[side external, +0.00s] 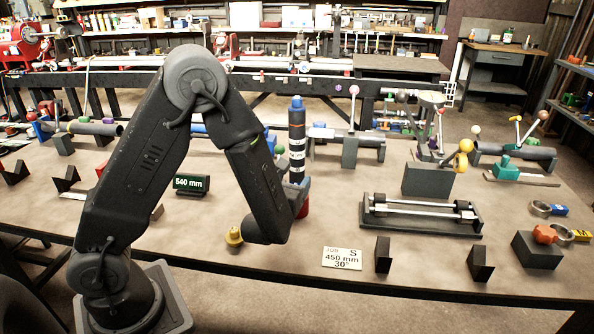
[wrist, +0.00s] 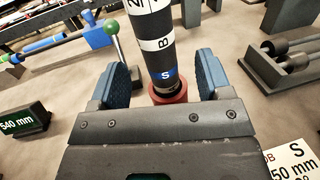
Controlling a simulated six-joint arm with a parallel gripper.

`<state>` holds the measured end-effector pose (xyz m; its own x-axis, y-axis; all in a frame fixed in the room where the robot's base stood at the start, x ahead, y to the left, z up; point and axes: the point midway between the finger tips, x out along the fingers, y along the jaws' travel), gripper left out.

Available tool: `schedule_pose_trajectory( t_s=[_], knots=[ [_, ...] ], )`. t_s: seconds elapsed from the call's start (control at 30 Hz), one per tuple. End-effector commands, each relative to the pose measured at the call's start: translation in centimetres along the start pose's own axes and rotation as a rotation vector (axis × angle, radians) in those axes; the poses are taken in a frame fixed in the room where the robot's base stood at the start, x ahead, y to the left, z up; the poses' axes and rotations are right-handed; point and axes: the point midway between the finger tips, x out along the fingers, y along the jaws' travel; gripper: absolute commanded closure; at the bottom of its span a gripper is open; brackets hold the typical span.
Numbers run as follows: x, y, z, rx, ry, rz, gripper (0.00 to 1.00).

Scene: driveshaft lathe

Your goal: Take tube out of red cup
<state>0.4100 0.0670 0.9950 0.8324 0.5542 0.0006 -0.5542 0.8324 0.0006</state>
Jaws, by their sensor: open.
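The tube (side external: 297,140) is dark with white bands and a blue top end, and stands upright. In the wrist view the tube (wrist: 153,40) shows the letter B on a white band and a blue band with an S near its bottom. Its lower end sits in the red cup (wrist: 170,92). The red cup (side external: 304,208) is mostly hidden behind my arm in the side view. My gripper (wrist: 162,75) is open, with one blue finger pad on each side of the tube's lower part. Gaps show between the tube and both pads.
A job card (side external: 342,258) reads S, 450 mm, 30°. A 540 mm display (side external: 190,184) stands left of the tube. A rack with rods (side external: 420,212) lies to the right, and a yellow knob (side external: 234,237) is near the front. Dark wedge blocks (side external: 383,255) stand along the front edge.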

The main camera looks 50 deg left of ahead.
Motion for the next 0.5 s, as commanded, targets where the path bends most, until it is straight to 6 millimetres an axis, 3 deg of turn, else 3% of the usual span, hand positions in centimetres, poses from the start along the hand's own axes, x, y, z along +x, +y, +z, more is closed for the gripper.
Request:
schedule_pose_trajectory(
  t_s=[0.3, 0.5],
  knots=[
    [4.2, 0.3, 0.1, -0.002, -0.001, 0.004, 0.29],
    [5.2, 0.3, 0.1, 0.000, 0.001, 0.002, 0.29]
  ],
)
